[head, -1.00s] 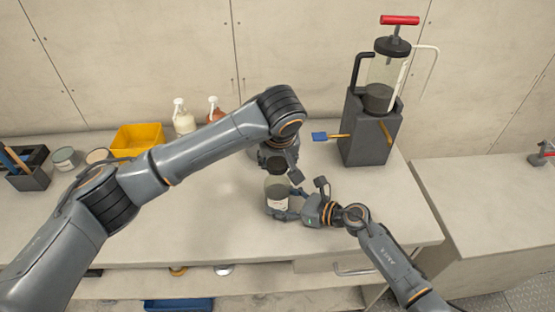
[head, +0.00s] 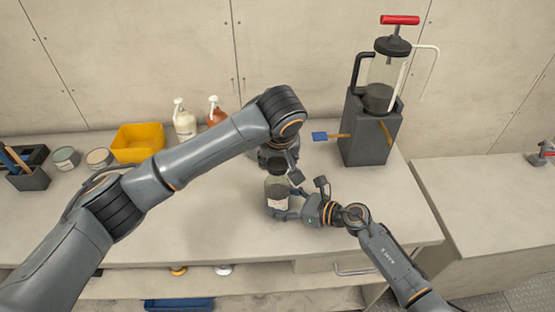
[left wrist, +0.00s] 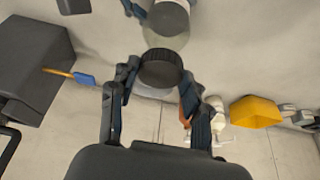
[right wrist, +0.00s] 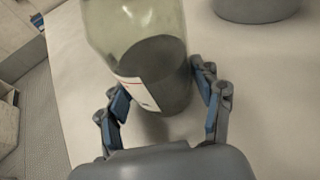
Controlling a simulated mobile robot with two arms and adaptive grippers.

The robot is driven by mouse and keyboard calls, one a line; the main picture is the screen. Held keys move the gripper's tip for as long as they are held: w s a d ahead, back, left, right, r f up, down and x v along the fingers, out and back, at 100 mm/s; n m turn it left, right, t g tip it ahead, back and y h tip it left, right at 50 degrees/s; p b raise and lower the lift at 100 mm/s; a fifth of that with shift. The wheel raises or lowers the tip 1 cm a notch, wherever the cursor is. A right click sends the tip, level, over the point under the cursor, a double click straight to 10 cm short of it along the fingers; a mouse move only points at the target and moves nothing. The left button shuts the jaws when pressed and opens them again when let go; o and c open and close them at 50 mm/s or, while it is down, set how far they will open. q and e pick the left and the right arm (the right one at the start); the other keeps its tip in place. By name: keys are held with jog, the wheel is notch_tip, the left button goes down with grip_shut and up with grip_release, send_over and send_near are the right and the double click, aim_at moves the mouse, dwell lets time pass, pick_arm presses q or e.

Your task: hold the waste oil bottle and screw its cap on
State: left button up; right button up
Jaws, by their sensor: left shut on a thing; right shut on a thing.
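The waste oil bottle (head: 277,194) is clear, with dark contents and a pale label, and stands upright on the bench. My right gripper (head: 290,206) is shut around its lower body from the right; the right wrist view also shows the bottle (right wrist: 150,60) between the fingers. My left gripper (head: 277,168) is above the bottle. In the left wrist view its fingers are shut on the black ribbed cap (left wrist: 160,70), in line with the bottle's neck (left wrist: 168,42). The cap's underside is hidden, so I cannot tell whether it is seated. The arm mostly hides the cap in the head view.
A grey block with a hand pump (head: 375,120) stands behind right, with a blue-tipped brush (head: 320,136) sticking out. A yellow bin (head: 137,138), two pump bottles (head: 184,122) and tins (head: 66,158) stand at back left. The bench front right (head: 400,225) is clear.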

pick_arm(q)
jog(key=shift+f, duration=1)
dwell(0.4)
